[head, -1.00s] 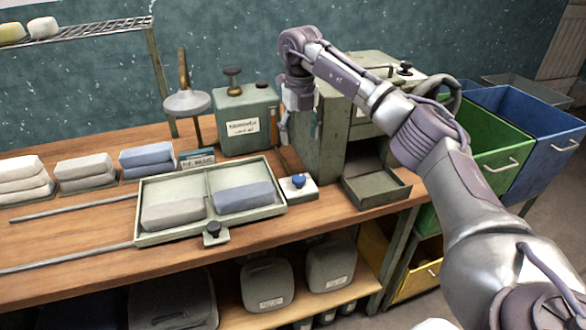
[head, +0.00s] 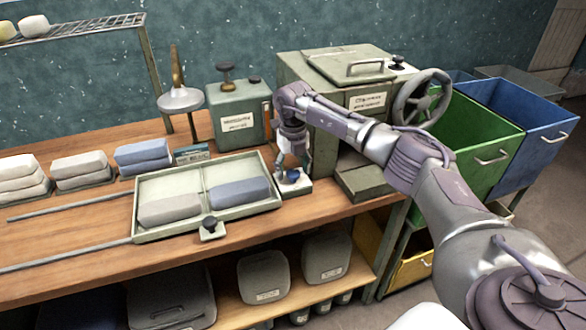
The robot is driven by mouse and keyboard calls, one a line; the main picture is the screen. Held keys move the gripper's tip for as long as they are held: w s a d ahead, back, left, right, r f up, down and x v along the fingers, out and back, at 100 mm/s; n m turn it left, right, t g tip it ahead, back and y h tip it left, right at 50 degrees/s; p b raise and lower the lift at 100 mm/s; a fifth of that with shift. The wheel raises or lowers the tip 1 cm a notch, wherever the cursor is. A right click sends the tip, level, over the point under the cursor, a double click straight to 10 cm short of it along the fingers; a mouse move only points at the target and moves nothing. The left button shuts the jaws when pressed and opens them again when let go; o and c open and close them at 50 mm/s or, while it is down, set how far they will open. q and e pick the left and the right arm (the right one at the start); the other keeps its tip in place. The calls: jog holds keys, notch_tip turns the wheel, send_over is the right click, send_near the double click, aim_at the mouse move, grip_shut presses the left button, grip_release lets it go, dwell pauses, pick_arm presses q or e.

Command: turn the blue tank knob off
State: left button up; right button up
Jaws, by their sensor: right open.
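The blue knob (head: 293,176) sits on a small white plate (head: 300,188) at the right end of a pale green tray. The tray (head: 137,228) has two halves, with a grey folded cloth (head: 168,210) in the left half and a blue one (head: 240,193) in the right. My right gripper (head: 292,165) points down right over the blue knob, its jaws open. The fingers partly hide the knob, so I cannot tell whether they touch it or which way it is turned. My left gripper is out of view.
A dark knob (head: 209,223) sits on the tray's front edge. A labelled green canister (head: 238,112) stands behind. A green cabinet with a handwheel (head: 421,98) stands right, under my arm. Folded stacks (head: 144,155) lie left. Green (head: 478,140) and blue (head: 527,118) bins stand far right.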

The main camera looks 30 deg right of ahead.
jog(key=shift+c, duration=1.6)
jog(key=c, duration=0.8)
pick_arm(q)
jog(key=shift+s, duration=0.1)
